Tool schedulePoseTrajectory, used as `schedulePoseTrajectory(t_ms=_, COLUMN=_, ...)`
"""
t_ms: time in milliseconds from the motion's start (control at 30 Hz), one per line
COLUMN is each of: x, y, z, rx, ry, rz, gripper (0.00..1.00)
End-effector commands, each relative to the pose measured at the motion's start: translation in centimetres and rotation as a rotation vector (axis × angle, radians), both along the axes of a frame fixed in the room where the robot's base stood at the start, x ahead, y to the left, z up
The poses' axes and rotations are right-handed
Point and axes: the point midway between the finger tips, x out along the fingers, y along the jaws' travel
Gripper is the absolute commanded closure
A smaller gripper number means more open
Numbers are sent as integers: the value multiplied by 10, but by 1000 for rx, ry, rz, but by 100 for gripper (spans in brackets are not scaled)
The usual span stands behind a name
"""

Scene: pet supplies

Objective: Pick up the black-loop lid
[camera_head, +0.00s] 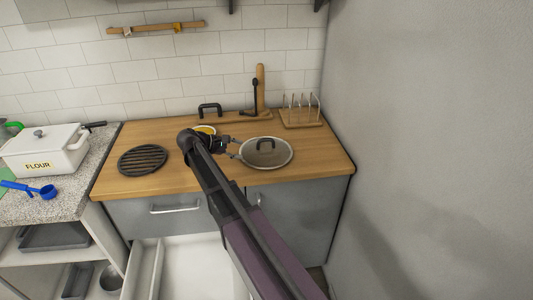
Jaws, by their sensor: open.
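A round lid (280,157) with a pale rim and a black loop handle lies on the wooden counter, right of centre. My gripper (236,148) is open at the lid's left edge, with its fingers pointing right toward the loop. I cannot tell whether the fingers touch the rim. Nothing shows between the fingers. My arm comes up from the lower right and hides part of the counter in front of the lid.
A yellow-topped round item (205,130) is just behind my wrist. A black slatted trivet (142,159) lies left. A black handle (209,108), wooden board and wire rack (301,112) stand along the back. An open white drawer (145,270) juts out below.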

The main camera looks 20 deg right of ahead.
Motion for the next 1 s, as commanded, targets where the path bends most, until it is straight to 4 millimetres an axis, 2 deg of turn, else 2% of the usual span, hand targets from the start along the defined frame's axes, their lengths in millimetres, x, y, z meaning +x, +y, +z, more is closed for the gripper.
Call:
schedulePoseTrajectory(t_ms=33, x=15, y=1, z=5, rx=-41, ry=25, rz=13, gripper=39)
schedulePoseTrajectory(t_ms=233, x=32, y=2, z=21, rx=-141, ry=87, rz=39, gripper=39)
schedulePoseTrajectory(t_ms=733, x=32, y=-1, z=22, rx=-152, ry=95, rz=40, gripper=39)
schedulePoseTrajectory(t_ms=1000, x=30, y=-27, z=11, rx=-152, ry=94, rz=39, gripper=39)
